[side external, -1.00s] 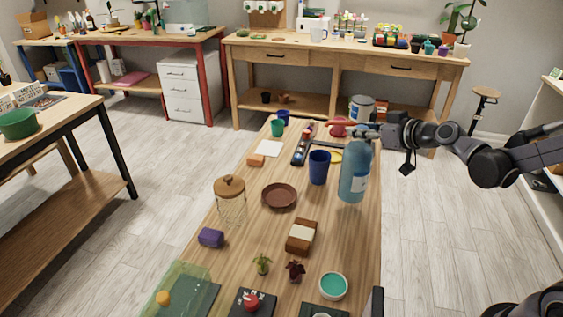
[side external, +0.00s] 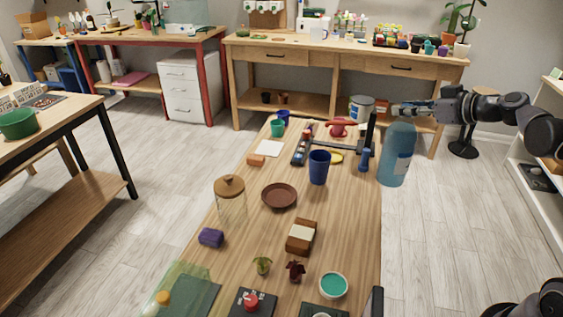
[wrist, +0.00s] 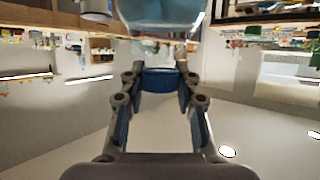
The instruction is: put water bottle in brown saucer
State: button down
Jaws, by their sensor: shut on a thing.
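The water bottle (side external: 397,158) is a translucent blue bottle, roughly upright and off the table's right edge in the side view, apparently in the air. My gripper (side external: 408,109) is shut on its top from the right. In the wrist view, my gripper (wrist: 159,82) has both fingers against the blue cap (wrist: 160,80), with the bottle body (wrist: 160,12) beyond. The brown saucer (side external: 279,196) lies flat and empty near the middle of the table, well left of and nearer the camera than the bottle.
A dark blue cup (side external: 319,168) stands between saucer and bottle. A glass jar with a wooden lid (side external: 230,200) is left of the saucer; a brown block (side external: 301,237) is in front. A blue-handled tool (side external: 364,160) stands at the right edge of the wooden table (side external: 345,225).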

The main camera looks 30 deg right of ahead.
jog(key=w+a+n+g+y, duration=0.2)
jog(key=w+a+n+y, duration=0.2)
jog(key=w+a, duration=0.65)
jog(key=w+a+n+g+y, duration=0.2)
jog(key=w+a+n+y, duration=0.2)
jog(key=w+a, duration=0.7)
jog(key=s+a+f, duration=0.2)
jog(key=a+f, duration=0.1)
jog(key=f, duration=0.7)
jog(key=shift+s, duration=0.35)
jog(key=shift+a+f, duration=0.1)
jog(key=shift+f, duration=0.1)
jog(key=c, duration=1)
grip_release()
jog(key=shift+f, duration=0.1)
